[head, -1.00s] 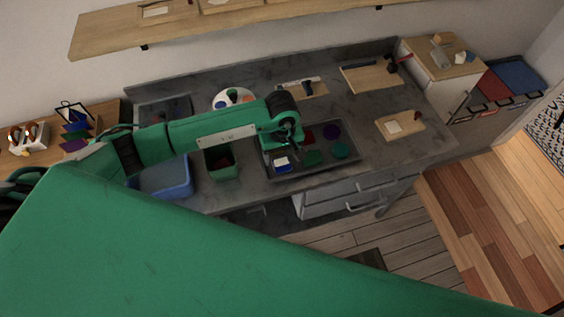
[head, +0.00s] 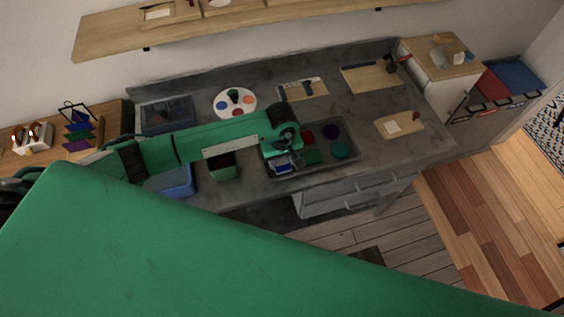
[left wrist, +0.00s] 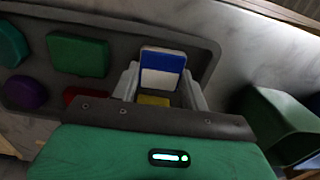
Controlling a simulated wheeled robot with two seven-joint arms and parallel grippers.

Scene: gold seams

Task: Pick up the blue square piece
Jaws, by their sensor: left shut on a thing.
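The blue square piece (head: 284,169) is at the near left of the dark grey tray (head: 309,172) in the head view. In the left wrist view the piece (left wrist: 161,62) shows blue with a white band, between the two fingers. My left gripper (head: 284,161) is shut on it, over the tray. I cannot tell whether the piece touches the tray floor. My right gripper is not in view.
The tray also holds a green square (left wrist: 78,55), a teal round piece (head: 340,149), a purple round piece (head: 331,132), a red piece (head: 307,137) and a yellow piece (left wrist: 154,100). A green bin (head: 224,171) stands left of the tray.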

